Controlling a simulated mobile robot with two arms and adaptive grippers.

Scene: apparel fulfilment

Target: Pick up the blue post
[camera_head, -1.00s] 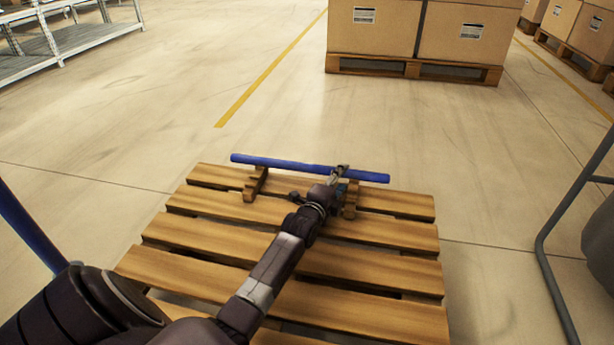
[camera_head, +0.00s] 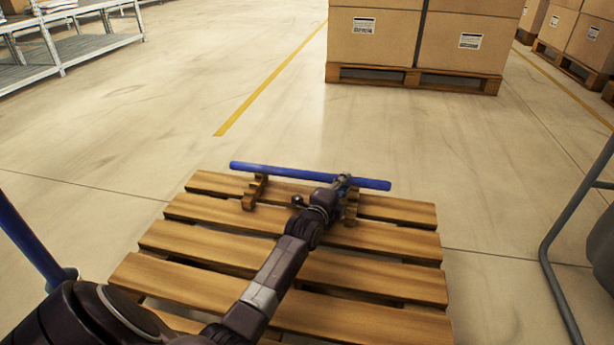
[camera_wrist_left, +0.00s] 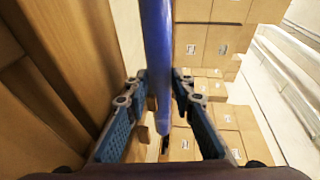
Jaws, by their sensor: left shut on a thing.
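The blue post (camera_head: 285,171) lies nearly level across the far end of a wooden pallet, at two small wooden supports. The left support (camera_head: 256,192) is in plain sight; my gripper partly hides the right support (camera_head: 352,207). I cannot tell whether the post rests on them or is slightly clear. My left gripper (camera_head: 343,181) is shut on the post, right of its middle. In the left wrist view its fingers (camera_wrist_left: 157,84) stand on both sides of the post (camera_wrist_left: 157,45). My right gripper is not in view.
The pallet (camera_head: 390,240) has open gaps between slats. Another blue post (camera_head: 30,245) stands at the left edge. A grey tubular frame (camera_head: 556,225) is at the right. Boxes (camera_head: 375,45) on a pallet stand beyond clear floor. Metal shelving (camera_head: 95,45) is at far left.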

